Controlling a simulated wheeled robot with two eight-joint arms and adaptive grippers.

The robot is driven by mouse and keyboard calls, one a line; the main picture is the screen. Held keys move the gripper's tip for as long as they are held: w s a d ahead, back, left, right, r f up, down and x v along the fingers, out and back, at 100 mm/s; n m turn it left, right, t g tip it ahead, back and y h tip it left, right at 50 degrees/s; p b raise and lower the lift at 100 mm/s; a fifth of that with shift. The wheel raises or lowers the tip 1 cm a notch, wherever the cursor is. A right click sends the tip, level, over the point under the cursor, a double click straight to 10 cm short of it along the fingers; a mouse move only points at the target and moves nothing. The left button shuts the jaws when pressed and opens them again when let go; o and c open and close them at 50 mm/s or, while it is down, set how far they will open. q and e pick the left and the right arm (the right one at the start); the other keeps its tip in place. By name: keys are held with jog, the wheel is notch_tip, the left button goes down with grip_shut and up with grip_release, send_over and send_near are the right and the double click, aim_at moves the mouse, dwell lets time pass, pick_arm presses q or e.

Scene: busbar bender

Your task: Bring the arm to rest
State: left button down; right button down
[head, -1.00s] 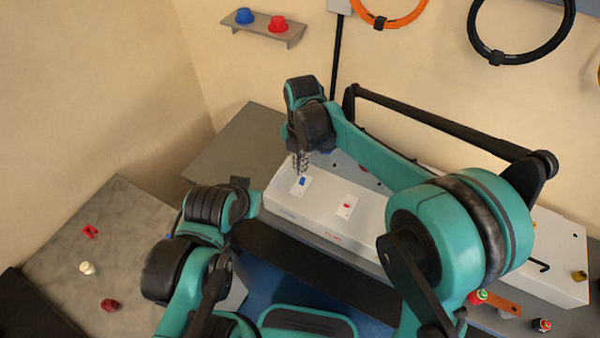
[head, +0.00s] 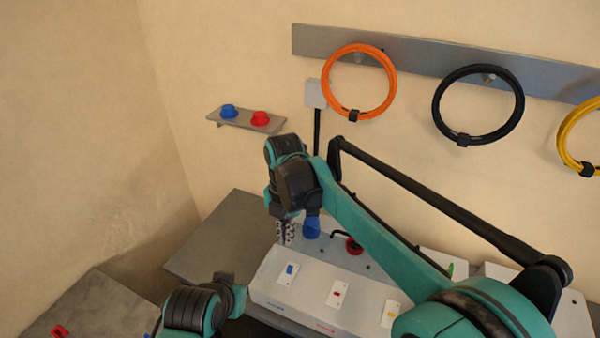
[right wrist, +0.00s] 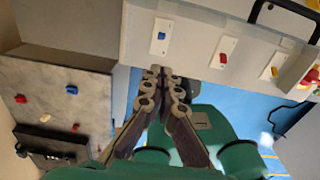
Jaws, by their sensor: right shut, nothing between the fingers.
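In the right wrist view the shut fingertips (right wrist: 157,72) are seen in front of the panel's front face. A part of my left arm (head: 195,308) shows at the bottom left of the head view, but its gripper is out of the picture.
The panel carries a blue switch (head: 290,270), a red switch (head: 337,293) and a blue knob (head: 312,227). A wall shelf (head: 240,122) holds a blue and a red button. Orange (head: 358,82), black and yellow coils hang on the wall. A grey side table (head: 95,305) stands at left.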

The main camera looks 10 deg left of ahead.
jog(key=s+d+f+m+t+b, duration=0.1)
jog(key=s+d+m+t+b, duration=0.15)
jog(key=d+m, duration=0.55)
jog(key=s+d+f+m+t+b, duration=0.1)
jog(key=s+d+m, duration=0.2)
jog(key=d+m, duration=0.55)
jog(key=s+d+f+m+t+b, duration=0.1)
jog(key=s+d+f+m, duration=0.1)
jog(key=d+m, duration=0.1)
jog(key=s+d+f+m+t+b, duration=0.1)
jog(key=s+d+f+m, duration=0.1)
jog(key=m, duration=0.4)
jog(key=s+d+f+m+t+b, duration=0.1)
jog(key=s+d+f+m, duration=0.2)
jog(key=s+d+m, duration=0.1)
jog(key=shift+d+m+t, duration=0.35)
jog(key=shift+d+m, duration=0.15)
jog(key=shift+m, duration=0.25)
jog(key=shift+s+d+f+m, duration=0.25)
jog(key=shift+d+f+m, duration=0.05)
jog(key=shift+m, duration=0.4)
